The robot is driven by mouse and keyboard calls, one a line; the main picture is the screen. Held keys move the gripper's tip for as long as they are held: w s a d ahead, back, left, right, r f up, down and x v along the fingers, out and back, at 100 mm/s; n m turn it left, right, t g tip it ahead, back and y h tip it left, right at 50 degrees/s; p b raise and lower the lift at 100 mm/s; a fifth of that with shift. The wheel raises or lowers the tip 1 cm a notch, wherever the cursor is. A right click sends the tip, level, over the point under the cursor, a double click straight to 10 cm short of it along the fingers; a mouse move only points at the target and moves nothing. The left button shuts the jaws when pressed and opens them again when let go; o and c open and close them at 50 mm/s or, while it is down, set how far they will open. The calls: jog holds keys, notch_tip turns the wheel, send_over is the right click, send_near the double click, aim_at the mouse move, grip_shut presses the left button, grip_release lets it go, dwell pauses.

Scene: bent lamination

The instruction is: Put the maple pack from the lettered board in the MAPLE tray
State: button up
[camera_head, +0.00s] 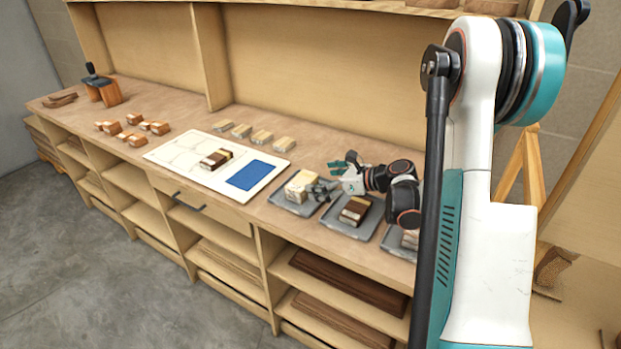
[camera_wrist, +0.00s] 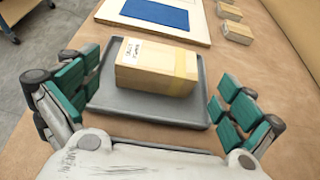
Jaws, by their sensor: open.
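A pale wood pack (camera_head: 299,186) with a small printed label sits in the leftmost grey tray (camera_head: 281,203). In the wrist view this pack (camera_wrist: 156,66) rests on the tray floor (camera_wrist: 140,105); its lettering is too small to read surely. My gripper (camera_head: 328,178) is open and empty at this tray, its teal fingers spread to either side of the pack, apart from it. The white board (camera_head: 262,187) lies to the left with a blue patch (camera_head: 249,175) and a dark-and-pale pack (camera_head: 216,159) on it. Letters on the board cannot be made out.
A second grey tray (camera_head: 334,220) holds a dark brown pack (camera_head: 355,211). A third tray (camera_head: 393,245) is partly hidden by my arm. Several pale blocks (camera_head: 262,137) lie behind the board, and several reddish blocks (camera_head: 135,119) lie left of it. A clamp-like tool (camera_head: 104,91) stands far left.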

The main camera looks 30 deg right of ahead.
jog(key=p+v, duration=0.1)
jog(key=v, duration=0.6)
